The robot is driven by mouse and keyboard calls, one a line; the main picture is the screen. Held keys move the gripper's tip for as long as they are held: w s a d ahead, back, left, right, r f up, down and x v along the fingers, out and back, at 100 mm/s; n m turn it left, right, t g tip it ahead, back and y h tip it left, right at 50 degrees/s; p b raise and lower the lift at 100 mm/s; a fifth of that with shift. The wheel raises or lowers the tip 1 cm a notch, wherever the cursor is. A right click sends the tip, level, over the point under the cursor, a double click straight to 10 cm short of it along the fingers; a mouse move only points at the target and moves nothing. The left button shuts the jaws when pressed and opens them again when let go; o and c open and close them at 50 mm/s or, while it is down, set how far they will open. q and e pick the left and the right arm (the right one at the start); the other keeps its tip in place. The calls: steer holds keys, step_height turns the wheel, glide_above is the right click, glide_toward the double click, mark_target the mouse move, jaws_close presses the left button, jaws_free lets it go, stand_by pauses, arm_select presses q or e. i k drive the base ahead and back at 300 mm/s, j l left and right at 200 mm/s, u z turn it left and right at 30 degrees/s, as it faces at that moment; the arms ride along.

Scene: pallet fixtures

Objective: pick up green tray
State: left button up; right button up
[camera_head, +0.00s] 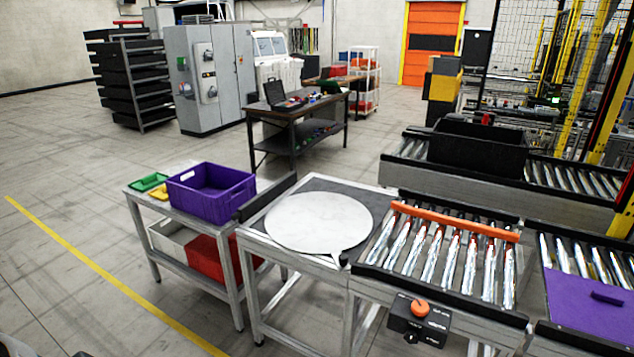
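The green tray (149,182) is a small, flat green piece with a raised part on top. It lies at the far left corner of a grey metal table (185,216). A similar yellow piece (159,194) lies just in front of it, partly hidden by a purple crate. The purple crate (212,211) stands on the same table, to the right of both. Neither of my grippers shows in the head view.
A white round plate (320,222) covers the adjoining table. Roller conveyors (440,255) with an orange bar (455,222) stand to the right. A white bin (172,240) and a red bin (205,262) sit on the lower shelf. Floor left of the table is clear.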

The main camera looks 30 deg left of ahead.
mark_target(151, 181)
steer(key=u, duration=2.1)
steer(key=i+u, duration=0.1)
steer(key=i, duration=3.6)
steer(key=i+z, duration=0.1)
steer(key=i, duration=0.5)
steer(key=i+j, duration=0.15)
steer(key=i, duration=0.4)
steer(key=i+j+z, duration=0.15)
steer(key=i, duration=0.45)
steer(key=i+j+z, duration=0.1)
steer(key=i, duration=0.45)
